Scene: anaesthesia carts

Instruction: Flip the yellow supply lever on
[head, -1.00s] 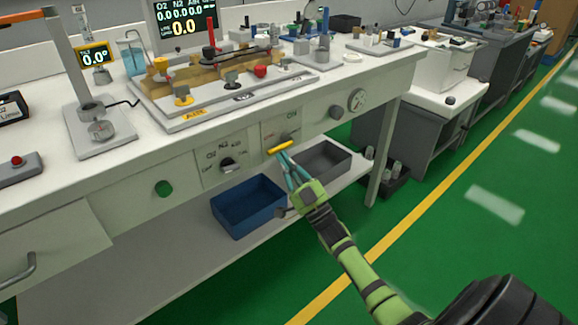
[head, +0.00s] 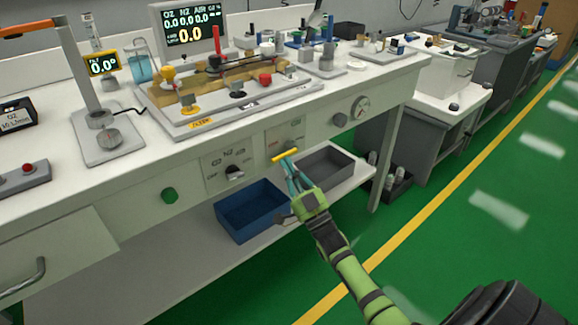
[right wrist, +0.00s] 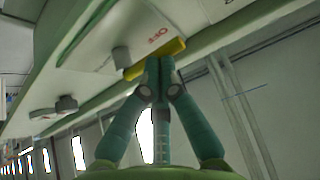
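The yellow supply lever (head: 285,155) is a short bar at the lower edge of a small marked panel on the bench front. It lies nearly level, slightly tilted. My right gripper (head: 288,162) is at the lever from below and in front. In the right wrist view its teal fingertips (right wrist: 159,62) are together against the yellow bar (right wrist: 134,72), which shows on both sides of them. I cannot tell whether the bar is pinched or only touched. Red OFF lettering shows beside the bar. My left gripper is not in view.
A black selector knob (head: 234,172) and a green button (head: 169,195) are left of the lever. A blue bin (head: 250,213) and a grey bin (head: 326,172) stand on the shelf below. The green floor in front is open.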

